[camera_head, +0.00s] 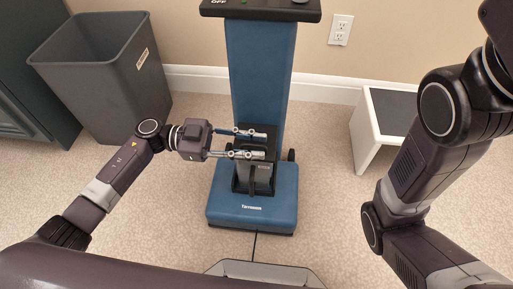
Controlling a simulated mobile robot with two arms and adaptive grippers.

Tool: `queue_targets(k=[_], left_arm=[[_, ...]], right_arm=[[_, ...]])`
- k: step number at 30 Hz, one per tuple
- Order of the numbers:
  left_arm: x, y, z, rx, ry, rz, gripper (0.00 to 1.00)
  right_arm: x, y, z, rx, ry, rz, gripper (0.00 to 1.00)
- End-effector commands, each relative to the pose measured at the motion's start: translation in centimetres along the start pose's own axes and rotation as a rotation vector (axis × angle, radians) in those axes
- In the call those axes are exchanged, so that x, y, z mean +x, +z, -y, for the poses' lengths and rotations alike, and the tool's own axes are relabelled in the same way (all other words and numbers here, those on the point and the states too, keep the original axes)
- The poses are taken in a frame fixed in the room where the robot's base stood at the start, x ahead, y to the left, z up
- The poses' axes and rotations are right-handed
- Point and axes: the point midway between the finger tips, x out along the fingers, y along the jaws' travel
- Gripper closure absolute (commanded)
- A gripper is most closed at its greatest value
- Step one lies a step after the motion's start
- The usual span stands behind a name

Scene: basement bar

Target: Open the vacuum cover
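A blue upright vacuum (259,60) stands on the carpet in the middle of the view, with a wide blue base at the bottom and a dark top bearing the word OFF. A black part (262,186), which may be the cover, sits low on its front above the base. My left gripper (265,146) reaches in from the left. Its two fingers are spread apart in front of the vacuum's lower body, just above the black part. Nothing is clearly held between them, and I cannot tell whether they touch the vacuum. My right gripper is out of view.
A grey bin (108,82) stands at the left beside a dark cabinet (30,75). A white stool-like piece with a dark top (392,108) stands at the right by the wall. A wall outlet (341,30) is above the baseboard. A black cord (254,245) runs forward from the base.

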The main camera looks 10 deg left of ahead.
Motion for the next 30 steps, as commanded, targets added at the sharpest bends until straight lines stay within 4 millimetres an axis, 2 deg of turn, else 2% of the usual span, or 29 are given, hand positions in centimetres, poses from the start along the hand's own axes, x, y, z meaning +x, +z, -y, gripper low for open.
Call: queue_targets(k=[3, 11, 15, 18, 30], left_arm=[[0.66, 0.01, 0.0, 0.0, 0.0, -0.001, 0.76], [0.75, -0.09, 0.03, 0.0, -0.001, -0.001, 0.77], [0.74, -0.09, 0.03, 0.001, -0.001, -0.001, 0.92], [0.73, -0.09, 0.03, 0.001, -0.001, -0.001, 1.0], [0.7, -0.11, 0.04, 0.0, -0.001, -0.001, 1.0]], right_arm=[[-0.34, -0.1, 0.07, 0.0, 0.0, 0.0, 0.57], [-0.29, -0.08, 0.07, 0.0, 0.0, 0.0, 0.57], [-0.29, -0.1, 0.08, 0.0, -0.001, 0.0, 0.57], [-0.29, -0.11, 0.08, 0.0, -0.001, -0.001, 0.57], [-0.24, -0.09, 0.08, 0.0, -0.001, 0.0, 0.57]])
